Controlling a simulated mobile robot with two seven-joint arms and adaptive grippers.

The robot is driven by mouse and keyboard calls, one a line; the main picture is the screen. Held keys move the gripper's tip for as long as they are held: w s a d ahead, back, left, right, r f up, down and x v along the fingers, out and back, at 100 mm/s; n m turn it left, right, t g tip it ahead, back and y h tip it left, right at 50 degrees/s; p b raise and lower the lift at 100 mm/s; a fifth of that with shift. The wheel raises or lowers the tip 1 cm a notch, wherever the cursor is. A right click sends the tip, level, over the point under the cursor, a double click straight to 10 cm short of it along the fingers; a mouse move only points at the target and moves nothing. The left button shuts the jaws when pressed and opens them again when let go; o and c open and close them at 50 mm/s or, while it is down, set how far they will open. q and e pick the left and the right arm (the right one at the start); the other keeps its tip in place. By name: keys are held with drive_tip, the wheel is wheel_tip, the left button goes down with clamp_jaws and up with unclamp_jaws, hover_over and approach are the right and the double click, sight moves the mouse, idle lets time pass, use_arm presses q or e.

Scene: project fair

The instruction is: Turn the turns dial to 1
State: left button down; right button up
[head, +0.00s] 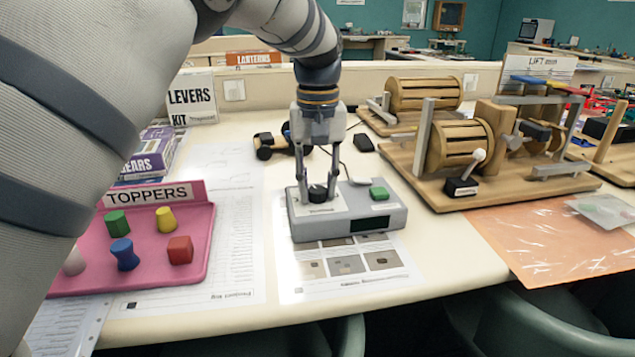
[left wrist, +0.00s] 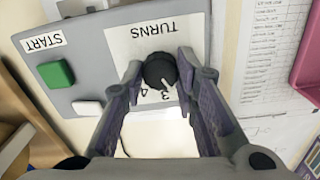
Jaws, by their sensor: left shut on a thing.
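The turns dial (head: 318,190) is a small black knob on the left of a grey control box (head: 385,225). In the left wrist view the dial (left wrist: 160,70) sits on a white plate labelled TURNS (left wrist: 143,45), seen upside down. Its white pointer mark faces the lower right of that view, near a printed 3; a 4 shows beside it. My left gripper (head: 318,193) comes straight down from above, shut with one finger on each side of the dial; in the left wrist view its fingers (left wrist: 161,78) flank the knob. The 1 is not readable. My right gripper is not in view.
The box also has a green START button (head: 379,193) and a dark display (head: 367,225). A pink TOPPERS tray (head: 195,255) with coloured pieces stands left. A wooden drum machine (head: 460,185) with a white-knobbed lever stands right. Papers lie in front.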

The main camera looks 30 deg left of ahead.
sight(318, 189)
use_arm(q)
drive_tip(key=n, duration=0.5)
drive_tip(key=shift+n, duration=0.3)
drive_tip(key=n, duration=0.4)
drive_tip(key=shift+n, duration=0.7)
drive_tip(key=c, duration=1.3)
unclamp_jaws()
drive_tip(key=shift+o, duration=0.3)
wheel_tip(318, 189, up, 12)
